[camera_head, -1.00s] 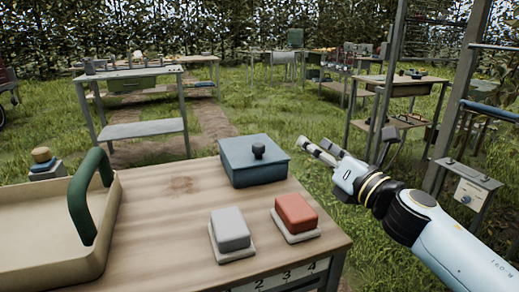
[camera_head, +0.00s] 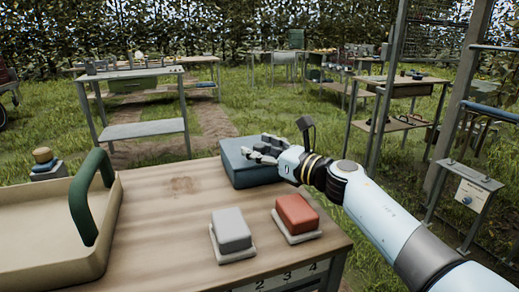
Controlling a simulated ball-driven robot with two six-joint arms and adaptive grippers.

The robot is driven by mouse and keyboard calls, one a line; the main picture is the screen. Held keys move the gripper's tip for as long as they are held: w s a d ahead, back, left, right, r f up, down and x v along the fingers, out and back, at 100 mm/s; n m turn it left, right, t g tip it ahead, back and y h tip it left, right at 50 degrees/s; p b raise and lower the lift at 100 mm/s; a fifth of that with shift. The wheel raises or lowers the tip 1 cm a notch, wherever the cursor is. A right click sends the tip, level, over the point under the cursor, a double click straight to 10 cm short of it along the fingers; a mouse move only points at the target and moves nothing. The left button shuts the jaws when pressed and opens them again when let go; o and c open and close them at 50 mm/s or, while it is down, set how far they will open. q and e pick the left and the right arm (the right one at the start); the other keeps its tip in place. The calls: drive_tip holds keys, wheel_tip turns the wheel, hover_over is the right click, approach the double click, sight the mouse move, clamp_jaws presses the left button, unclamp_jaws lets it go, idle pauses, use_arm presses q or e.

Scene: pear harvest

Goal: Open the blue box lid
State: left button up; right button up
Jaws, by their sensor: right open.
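The blue box (camera_head: 238,168) sits at the back right of the wooden table, with its flat lid on. My right gripper (camera_head: 258,148) is over the right part of the lid, its fingers spread open around where the dark knob stands. The knob is largely hidden by the fingers, and I cannot tell whether they touch it. My left gripper is not in view.
A grey block (camera_head: 231,229) and a red block (camera_head: 297,213) sit on pale bases at the table's front right. A beige tray (camera_head: 58,249) with a green handle (camera_head: 83,200) fills the left side. The wooden tabletop (camera_head: 170,215) between is clear.

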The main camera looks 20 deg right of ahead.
drive_tip(key=shift+w, duration=0.1)
clamp_jaws()
idle(0.3)
